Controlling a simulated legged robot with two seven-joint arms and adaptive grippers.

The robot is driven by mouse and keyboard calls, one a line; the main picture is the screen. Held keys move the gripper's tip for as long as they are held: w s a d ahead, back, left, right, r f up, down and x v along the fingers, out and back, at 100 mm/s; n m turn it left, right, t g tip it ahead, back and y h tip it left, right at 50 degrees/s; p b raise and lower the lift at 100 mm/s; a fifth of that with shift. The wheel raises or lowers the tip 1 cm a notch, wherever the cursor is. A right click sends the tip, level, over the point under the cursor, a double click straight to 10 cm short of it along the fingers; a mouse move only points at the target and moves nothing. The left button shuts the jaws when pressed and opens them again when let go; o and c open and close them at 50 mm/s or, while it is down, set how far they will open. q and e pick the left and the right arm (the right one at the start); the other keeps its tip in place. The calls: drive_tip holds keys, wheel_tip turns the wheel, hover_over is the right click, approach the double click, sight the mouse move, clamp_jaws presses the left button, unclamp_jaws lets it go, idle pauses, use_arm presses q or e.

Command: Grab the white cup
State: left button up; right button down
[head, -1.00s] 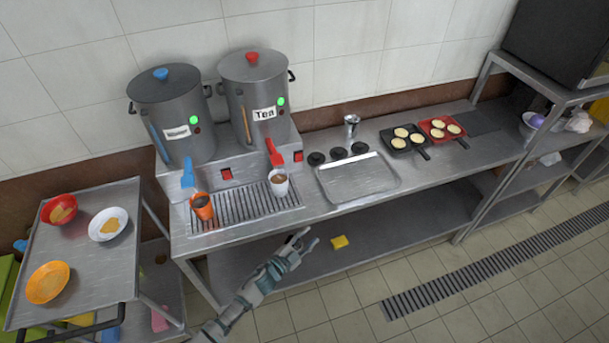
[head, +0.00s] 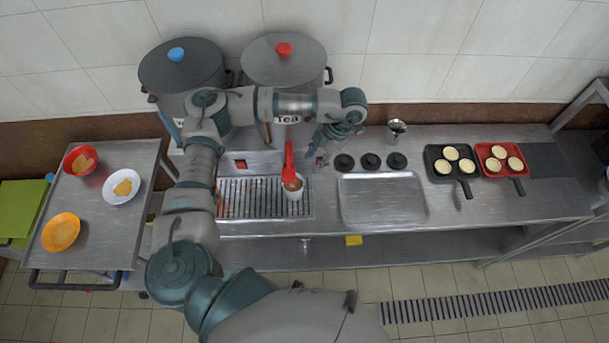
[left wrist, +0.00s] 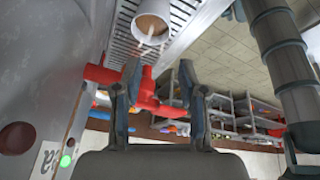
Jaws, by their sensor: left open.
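The white cup (head: 293,193) stands on the drip grate, under the red tap (head: 288,165) of the tea stockpot (head: 284,62). Something brown shows inside it. In the left wrist view the cup (left wrist: 153,22) is at the top, with a thin pale streak at its mouth. My left gripper (head: 321,158) is open and empty, right of the red tap and behind the cup. In the left wrist view the red tap (left wrist: 148,95) shows between and beyond the fingers; contact cannot be told. My right gripper is not in view.
A second stockpot (head: 180,68) stands left, partly behind my arm. Black discs (head: 371,161), a metal tray (head: 382,198) and a metal beaker (head: 396,130) lie to the right. Two pans (head: 450,165) hold pale rounds. A side cart (head: 100,220) carries bowls.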

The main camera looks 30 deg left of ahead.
use_arm(q)
wheel_tip(320, 180, down, 3)
drive_tip(key=s+a, duration=0.1)
drive_tip(key=s, duration=0.1)
drive_tip(key=p, duration=0.2)
approach(293, 197)
drive_tip(key=shift+w+a+f, duration=0.1)
drive_tip(key=shift+a+f, duration=0.15)
drive_tip(key=shift+f, duration=0.2)
drive_tip(key=shift+w+a+f, duration=0.1)
drive_tip(key=shift+a+f, duration=0.15)
drive_tip(key=shift+f, duration=0.2)
drive_tip(key=p+x, duration=0.2)
drive_tip(key=x, duration=0.3)
drive_tip(key=shift+s+f, duration=0.1)
drive_tip(key=shift+s, duration=0.1)
drive_tip(key=shift+f, duration=0.3)
drive_tip(key=shift+d+r, duration=0.1)
drive_tip(key=shift+d, duration=0.05)
clamp_jaws()
